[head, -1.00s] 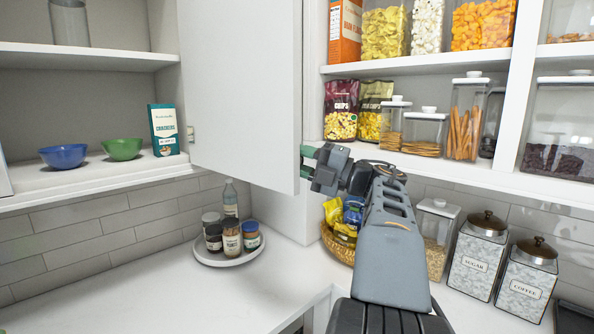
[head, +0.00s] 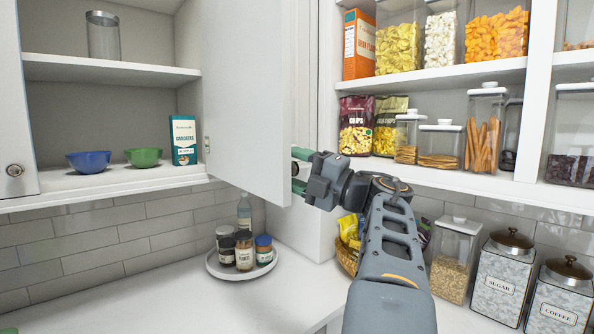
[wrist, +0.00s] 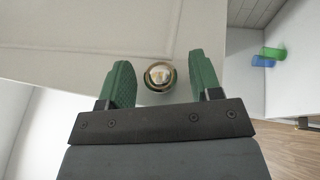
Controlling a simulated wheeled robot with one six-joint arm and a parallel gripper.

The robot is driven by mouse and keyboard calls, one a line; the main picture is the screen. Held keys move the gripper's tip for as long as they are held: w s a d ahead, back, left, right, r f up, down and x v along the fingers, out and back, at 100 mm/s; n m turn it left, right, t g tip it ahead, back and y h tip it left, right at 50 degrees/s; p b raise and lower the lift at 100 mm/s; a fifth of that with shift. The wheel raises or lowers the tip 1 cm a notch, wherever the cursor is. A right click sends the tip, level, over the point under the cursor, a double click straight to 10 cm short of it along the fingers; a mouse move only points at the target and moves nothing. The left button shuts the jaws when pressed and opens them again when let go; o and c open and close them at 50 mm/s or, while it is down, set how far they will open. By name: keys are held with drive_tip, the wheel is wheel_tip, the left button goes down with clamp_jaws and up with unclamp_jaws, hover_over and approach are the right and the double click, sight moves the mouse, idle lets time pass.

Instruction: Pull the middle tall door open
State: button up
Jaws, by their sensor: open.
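The middle tall door (head: 245,100) is a white door standing out at an angle from the wall cabinets, with a hinge showing at its left side. It also fills the top of the wrist view (wrist: 70,30). Its round metal knob (wrist: 160,76) shows between the two green fingers in the wrist view; the head view hides it. My gripper (head: 299,170) is at the door's right, free edge, reaching in from the right. Its fingers are open, one on each side of the knob, with small gaps visible.
Left shelves hold a blue bowl (head: 88,161), a green bowl (head: 143,157) and a cracker box (head: 183,140). Below are a round tray (head: 213,266) of jars and clear countertop (head: 170,300).

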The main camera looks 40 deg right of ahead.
drive_tip(key=b+v, duration=0.3)
drive_tip(key=v, duration=1)
drive_tip(key=shift+s+d, duration=0.2)
drive_tip(key=shift+s, duration=0.15)
